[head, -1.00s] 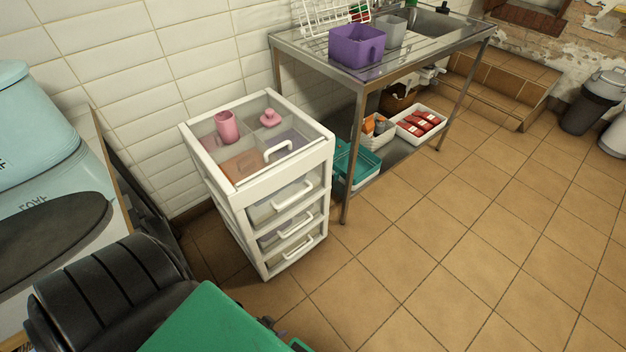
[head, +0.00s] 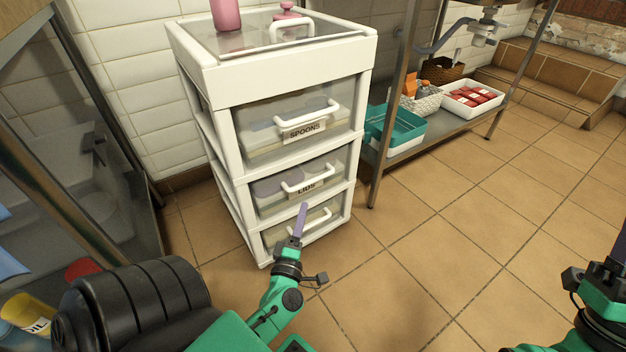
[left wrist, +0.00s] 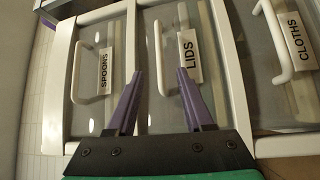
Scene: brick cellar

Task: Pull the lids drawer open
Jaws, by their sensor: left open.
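The lids drawer (head: 268,201) is the middle of three clear-fronted drawers in a white drawer unit (head: 277,83). It looks shut. It has a white bar handle (head: 308,180) and a LIDS label, partly hidden in the head view. My left gripper (head: 303,210) is open and empty in front of the unit, just below this handle in the head view. In the left wrist view, the gripper (left wrist: 160,76) points at the lids drawer, and the lids handle (left wrist: 158,60) appears between its fingertips, without visible contact. My right gripper (head: 615,250) is partly cut off at the right edge.
The spoons drawer (head: 262,141) is above and the cloths drawer (head: 280,232) below; both look shut. A metal table leg (head: 387,120) stands close on the right, beside a teal bin (head: 397,128). Floor at right is clear.

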